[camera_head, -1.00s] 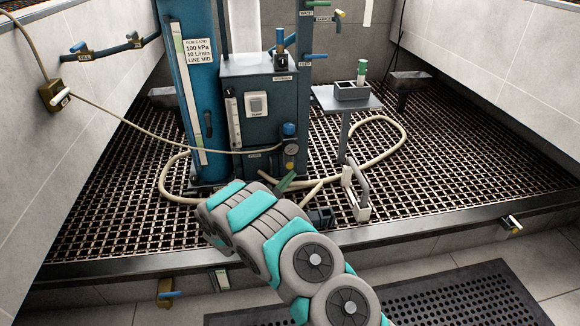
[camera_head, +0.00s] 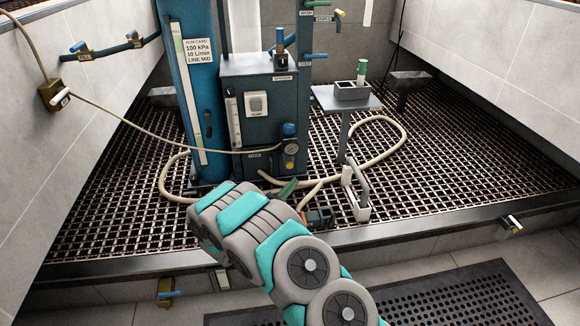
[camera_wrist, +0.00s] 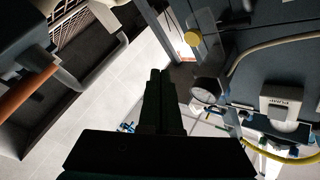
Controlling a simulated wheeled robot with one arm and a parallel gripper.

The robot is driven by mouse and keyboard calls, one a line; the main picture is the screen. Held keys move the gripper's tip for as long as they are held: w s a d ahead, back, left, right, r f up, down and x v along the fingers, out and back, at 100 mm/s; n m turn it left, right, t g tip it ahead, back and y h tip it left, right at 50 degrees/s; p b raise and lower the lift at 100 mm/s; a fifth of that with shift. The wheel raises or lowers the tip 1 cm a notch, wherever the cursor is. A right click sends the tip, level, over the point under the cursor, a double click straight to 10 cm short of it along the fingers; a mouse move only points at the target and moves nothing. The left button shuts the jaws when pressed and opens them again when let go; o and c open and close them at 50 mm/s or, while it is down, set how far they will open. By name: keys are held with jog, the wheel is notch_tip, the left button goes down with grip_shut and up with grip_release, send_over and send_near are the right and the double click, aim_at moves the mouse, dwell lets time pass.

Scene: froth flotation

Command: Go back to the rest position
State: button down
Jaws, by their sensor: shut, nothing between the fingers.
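My gripper (camera_wrist: 159,76) shows in the wrist view as two dark fingers lying together, shut and empty. A round gauge (camera_wrist: 208,91) is to the right of the fingertips, apart from them in the picture. In the head view my grey and teal arm reaches from the lower right toward the front of the blue cabinet (camera_head: 262,120). The arm hides most of my gripper there, and I cannot make out its fingers clearly. The gauge with a blue knob (camera_head: 290,147) sits on the cabinet's lower front, beyond the arm.
A blue column (camera_head: 190,90) stands left of the cabinet. A small stand (camera_head: 345,104) with a green-capped tube (camera_head: 361,72) is on the right. Pale hoses (camera_head: 385,150) loop over the floor grating (camera_head: 105,215). A metal kerb (camera_head: 430,229) runs across the front. The grating at right is mostly open.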

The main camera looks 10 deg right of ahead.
jog(key=shift+w, duration=0.1)
jog(key=w+a+r+n+g+y, duration=0.1)
jog(key=w+a+r+n+y, duration=0.25)
jog(key=w+r+y, duration=0.35)
jog(key=s+a+r+n+g+y, duration=0.2)
jog(key=s+y, duration=0.1)
jog(key=s, duration=0.2)
jog(key=s+a+r+n+g+y, duration=0.1)
jog(key=s+r+n+y, duration=0.15)
jog(key=s, duration=0.35)
jog(key=s+d+r+n+g, duration=0.2)
jog(key=s+n+g, duration=0.15)
jog(key=s, duration=1.25)
jog(key=s+d+r+n+g+y, duration=0.1)
jog(key=s+d+n+g, duration=0.2)
jog(key=s, duration=1.3)
jog(key=s+d+r+n+g, duration=0.2)
jog(key=s+g, duration=0.3)
jog(key=s, duration=1.1)
notch_tip(320, 180, up, 10)
jog(key=p, duration=0.9)
jog(key=shift+s+d+f+p, duration=0.25)
jog(key=shift+s+d+p, duration=0.05)
jog(key=shift+s, duration=0.1)
